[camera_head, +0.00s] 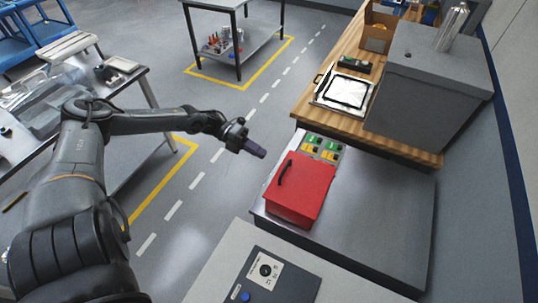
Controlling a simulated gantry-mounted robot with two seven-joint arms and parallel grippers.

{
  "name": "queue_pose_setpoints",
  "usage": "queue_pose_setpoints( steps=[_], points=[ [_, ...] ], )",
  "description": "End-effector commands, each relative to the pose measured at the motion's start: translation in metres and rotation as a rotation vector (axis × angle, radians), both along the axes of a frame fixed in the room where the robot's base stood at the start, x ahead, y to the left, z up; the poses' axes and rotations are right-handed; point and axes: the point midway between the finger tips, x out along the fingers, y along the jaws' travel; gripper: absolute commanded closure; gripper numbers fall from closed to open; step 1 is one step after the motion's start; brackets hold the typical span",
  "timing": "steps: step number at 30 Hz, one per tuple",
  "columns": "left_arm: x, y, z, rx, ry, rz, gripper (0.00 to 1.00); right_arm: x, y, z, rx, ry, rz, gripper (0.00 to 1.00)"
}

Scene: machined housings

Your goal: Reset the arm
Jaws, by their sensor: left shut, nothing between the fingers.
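My left arm comes in from the left and reaches out over the floor. Its gripper (256,151) is shut and empty, in the air just left of the metal bench. It appears apart from everything around it. My right gripper is not in this view.
A red box (302,190) with a black handle sits on the metal bench (385,215), beside a panel of green and yellow blocks (320,147). A grey box (425,85) and a tray (346,91) are on the wooden bench. A metal table (30,125) stands left; open floor lies between.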

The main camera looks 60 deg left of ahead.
Motion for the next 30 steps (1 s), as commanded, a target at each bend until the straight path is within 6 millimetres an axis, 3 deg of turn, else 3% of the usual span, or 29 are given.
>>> queue_pose_setpoints(
  steps=[6, 12, 16, 19, 23, 26, 30],
  points=[
    [-0.016, 0.028, 0.006, 0.002, 0.001, 0.002, 1.0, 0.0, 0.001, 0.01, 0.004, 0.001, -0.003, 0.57],
    [-0.022, 0.039, 0.007, 0.001, 0.001, 0.001, 1.0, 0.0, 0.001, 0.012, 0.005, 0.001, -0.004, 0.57],
    [-0.031, 0.035, -0.007, -0.024, 0.019, 0.007, 1.0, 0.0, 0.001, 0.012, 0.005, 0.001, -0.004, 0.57],
    [-0.043, 0.02, -0.03, -0.087, 0.037, 0.025, 1.0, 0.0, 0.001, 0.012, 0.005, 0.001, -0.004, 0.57],
    [-0.062, -0.035, -0.062, -0.25, 0.047, 0.034, 1.0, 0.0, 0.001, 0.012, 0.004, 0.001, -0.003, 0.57],
    [-0.074, -0.096, -0.078, -0.403, 0.043, 0.056, 1.0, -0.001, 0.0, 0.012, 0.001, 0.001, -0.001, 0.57],
    [-0.07, -0.181, -0.089, -0.559, 0.078, 0.186, 1.0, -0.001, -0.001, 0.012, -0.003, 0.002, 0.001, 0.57]
  ],
)
